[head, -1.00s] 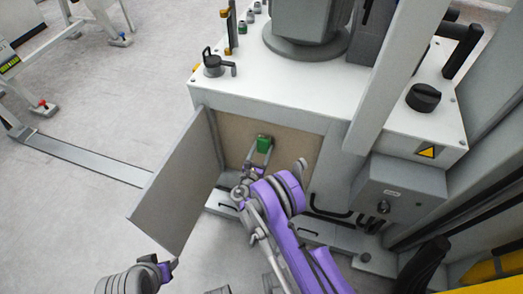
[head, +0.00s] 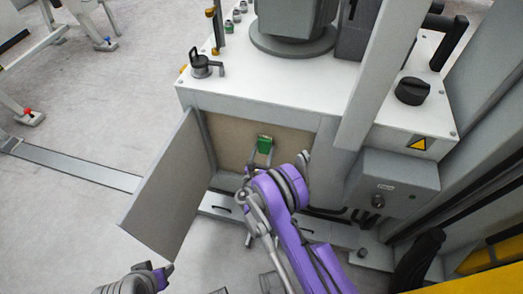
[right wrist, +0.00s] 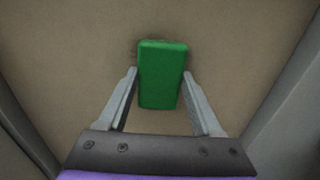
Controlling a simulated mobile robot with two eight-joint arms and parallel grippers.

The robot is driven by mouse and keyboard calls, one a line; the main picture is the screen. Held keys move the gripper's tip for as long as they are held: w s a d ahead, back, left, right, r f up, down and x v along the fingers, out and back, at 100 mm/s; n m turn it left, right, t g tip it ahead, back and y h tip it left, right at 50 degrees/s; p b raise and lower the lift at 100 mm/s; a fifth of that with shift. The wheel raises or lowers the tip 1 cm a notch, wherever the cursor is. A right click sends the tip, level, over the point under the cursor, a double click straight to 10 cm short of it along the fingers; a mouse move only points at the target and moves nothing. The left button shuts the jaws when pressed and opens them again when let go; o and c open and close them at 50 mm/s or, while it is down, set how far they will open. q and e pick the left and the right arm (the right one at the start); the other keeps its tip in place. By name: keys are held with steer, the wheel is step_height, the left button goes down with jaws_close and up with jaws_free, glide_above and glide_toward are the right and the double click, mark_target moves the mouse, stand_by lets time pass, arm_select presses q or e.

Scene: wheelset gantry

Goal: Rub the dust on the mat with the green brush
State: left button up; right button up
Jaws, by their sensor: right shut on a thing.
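The green brush (head: 264,143) is a small green block held between the fingers of my right gripper (head: 262,153). In the right wrist view the brush (right wrist: 162,75) lies between the two grey fingers, against or very near the tan mat (right wrist: 75,60). The mat (head: 232,131) is the tan upright panel in the cabinet's opening. Faint dark dust (right wrist: 137,56) shows at the brush's edges; the brush covers what is behind it. My left gripper (head: 168,268) is at the lower left, away from the mat, and its jaws are too small to judge.
A grey door (head: 167,190) stands open left of the mat. The white cabinet top (head: 320,98) carries a black knob (head: 412,91). A grey box (head: 395,185) juts out to the right. Floor is clear at the lower left.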

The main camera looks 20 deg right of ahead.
mark_target(256, 136)
steer(key=shift+w+r, duration=0.1)
steer(key=shift+r, duration=0.3)
steer(key=shift+w+a+b, duration=0.25)
steer(key=shift+w+a, duration=0.3)
steer(key=shift+a, duration=0.3)
steer(key=shift+w+a+b, duration=0.2)
steer(key=shift+w+a, duration=0.3)
steer(key=shift+a, duration=0.3)
steer(key=shift+w+d+r, duration=0.1)
steer(key=shift+r, duration=0.6)
steer(key=shift+s+d+b, duration=0.15)
steer(key=shift+s+d, duration=0.45)
steer(key=shift+d, duration=0.25)
steer(key=shift+s+d+b, duration=0.15)
steer(key=shift+s+d, duration=0.45)
steer(key=shift+d, duration=0.25)
steer(key=b+v, duration=0.1)
steer(key=v, duration=0.5)
steer(key=shift+a, duration=0.15)
